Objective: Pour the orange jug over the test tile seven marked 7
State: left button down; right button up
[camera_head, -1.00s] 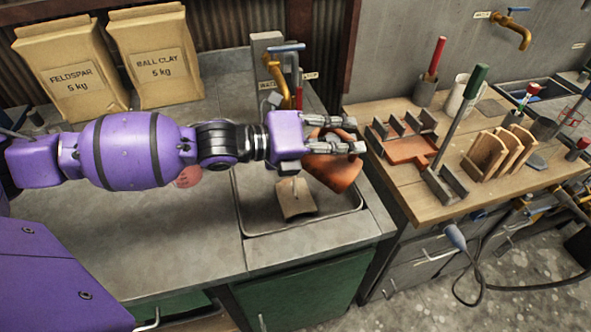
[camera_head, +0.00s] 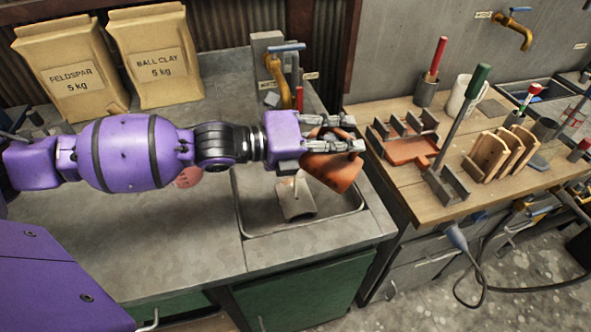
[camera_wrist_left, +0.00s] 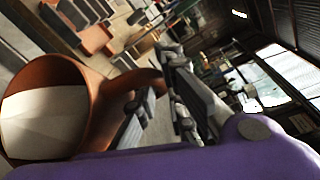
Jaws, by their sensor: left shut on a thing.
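The orange jug (camera_head: 332,172) is tilted, held above the sink by my left gripper (camera_head: 340,145), which is shut on it. In the left wrist view the jug (camera_wrist_left: 80,75) shows its round mouth with pale liquid inside. My left gripper's fingers (camera_wrist_left: 155,105) close around its handle side. A test tile (camera_head: 297,203) is in the sink just below and left of the jug. A thin pale stream reaches the tile's top, and its face looks whitish. No number can be read on it. My right gripper is not in view.
The sink (camera_head: 262,228) is set into a grey counter (camera_head: 140,245). Paper sacks (camera_head: 70,75) stand at the back left. A brass tap (camera_head: 278,78) is behind the sink. A wooden bench (camera_head: 410,198) with racks and tools is at the right. The counter's front is clear.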

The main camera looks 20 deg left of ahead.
pick_arm(q)
jog(key=shift+w+a+f+n+h+b, duration=0.1)
jog(key=shift+a+n+h+b, duration=0.2)
jog(key=shift+a+h, duration=0.15)
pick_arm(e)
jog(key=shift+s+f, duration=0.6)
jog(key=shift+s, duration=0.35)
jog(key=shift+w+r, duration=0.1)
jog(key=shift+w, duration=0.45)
pick_arm(q)
jog(key=shift+a, duration=0.1)
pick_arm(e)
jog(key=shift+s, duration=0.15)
pick_arm(q)
jog(key=shift+f, duration=0.1)
jog(key=shift+w+a+f+n+t+h+b, duration=0.1)
jog(key=shift+a+n+t+h+b, duration=0.2)
jog(key=shift+a+n+b, duration=0.15)
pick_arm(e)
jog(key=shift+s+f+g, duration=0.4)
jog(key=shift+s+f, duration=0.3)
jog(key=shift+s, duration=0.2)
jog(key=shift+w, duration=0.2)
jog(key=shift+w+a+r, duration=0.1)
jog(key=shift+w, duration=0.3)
